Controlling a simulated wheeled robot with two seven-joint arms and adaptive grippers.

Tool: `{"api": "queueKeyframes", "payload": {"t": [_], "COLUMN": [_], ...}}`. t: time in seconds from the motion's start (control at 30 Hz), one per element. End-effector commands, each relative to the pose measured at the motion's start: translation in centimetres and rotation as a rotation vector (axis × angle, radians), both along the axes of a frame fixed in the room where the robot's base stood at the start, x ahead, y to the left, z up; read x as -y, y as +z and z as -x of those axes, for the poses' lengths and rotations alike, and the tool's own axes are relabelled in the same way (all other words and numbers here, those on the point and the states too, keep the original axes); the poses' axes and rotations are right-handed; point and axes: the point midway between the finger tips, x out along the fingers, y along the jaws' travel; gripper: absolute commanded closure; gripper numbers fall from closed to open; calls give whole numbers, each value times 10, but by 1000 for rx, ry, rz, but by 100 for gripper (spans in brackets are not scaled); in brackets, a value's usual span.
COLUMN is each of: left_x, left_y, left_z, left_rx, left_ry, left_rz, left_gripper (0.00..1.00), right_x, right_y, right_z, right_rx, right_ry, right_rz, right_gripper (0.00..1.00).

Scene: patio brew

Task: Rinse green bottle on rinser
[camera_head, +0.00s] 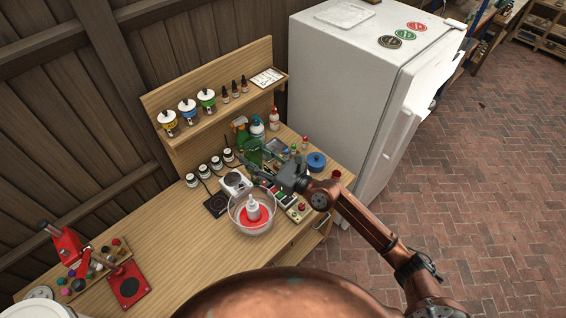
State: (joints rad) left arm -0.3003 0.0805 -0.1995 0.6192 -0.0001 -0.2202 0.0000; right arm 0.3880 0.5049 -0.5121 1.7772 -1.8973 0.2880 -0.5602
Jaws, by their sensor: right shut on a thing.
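My right gripper (262,166) reaches in from the right over the back of the wooden bench. It is shut on the green bottle (252,149), which is partly hidden by the fingers and crowded by things behind it. The rinser (252,222), a clear round bowl with a red inside and a white nozzle standing in its middle, sits on the bench in front of the gripper, to the lower left. The bottle is apart from the rinser. My left gripper is not in view.
A green spray bottle (241,132) and a blue-white bottle (257,127) stand behind the gripper. A blue pot (316,161) is to its right. A red capper (68,246) stands at the left. The bench between capper and rinser is mostly clear. A white fridge (340,80) stands right.

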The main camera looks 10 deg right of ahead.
Motion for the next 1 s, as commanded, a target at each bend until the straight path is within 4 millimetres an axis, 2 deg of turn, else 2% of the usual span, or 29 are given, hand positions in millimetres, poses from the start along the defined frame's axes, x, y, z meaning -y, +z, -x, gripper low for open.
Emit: {"api": "queueKeyframes", "payload": {"t": [0.1,0.23,0.47,0.8,1.0], "left_x": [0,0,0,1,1], "left_y": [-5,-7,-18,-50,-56], "left_z": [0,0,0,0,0], "left_rx": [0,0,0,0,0], "left_ry": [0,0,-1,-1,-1], "left_rz": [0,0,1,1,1], "left_gripper": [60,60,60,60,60], "right_x": [-22,-32,-33,-32,-32], "right_y": [11,16,4,-28,-34], "right_z": [6,10,10,10,10], "right_rx": [6,7,6,7,7], "right_ry": [56,82,84,83,83], "right_rz": [10,16,17,16,16], "right_gripper": [90,90,90,90,90]}}
